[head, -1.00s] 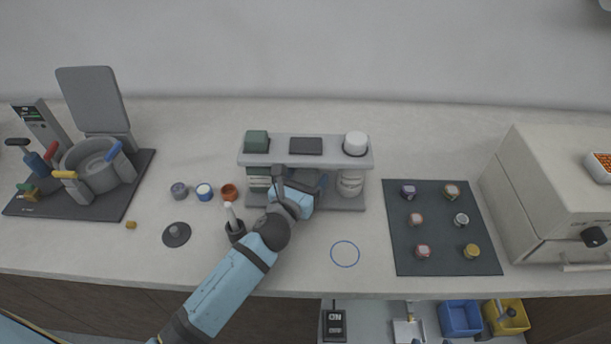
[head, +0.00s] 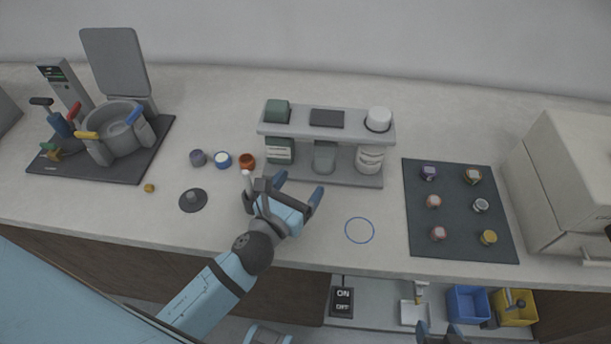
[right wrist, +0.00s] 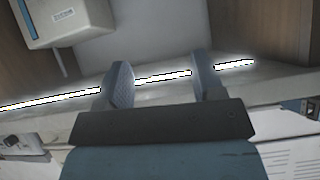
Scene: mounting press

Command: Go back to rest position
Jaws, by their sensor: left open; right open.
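My left gripper (head: 298,186) is open and empty in the head view, above the counter in front of the grey rack (head: 375,180). Its blue fingers are apart. A slim dark holder with a white-tipped item is partly hidden behind it. My right gripper (head: 440,331) shows only at the bottom edge of the head view, low in front of the counter. In the right wrist view my right gripper (right wrist: 162,82) has its two fingers apart with nothing between them.
The mounting press (head: 118,130) stands on a dark base at left. Several small cups and a dark lid (head: 193,200) lie near the left gripper. A dark mat (head: 455,240) holds several small pieces. A blue bin (head: 467,303) and yellow bin (head: 514,312) sit below the counter.

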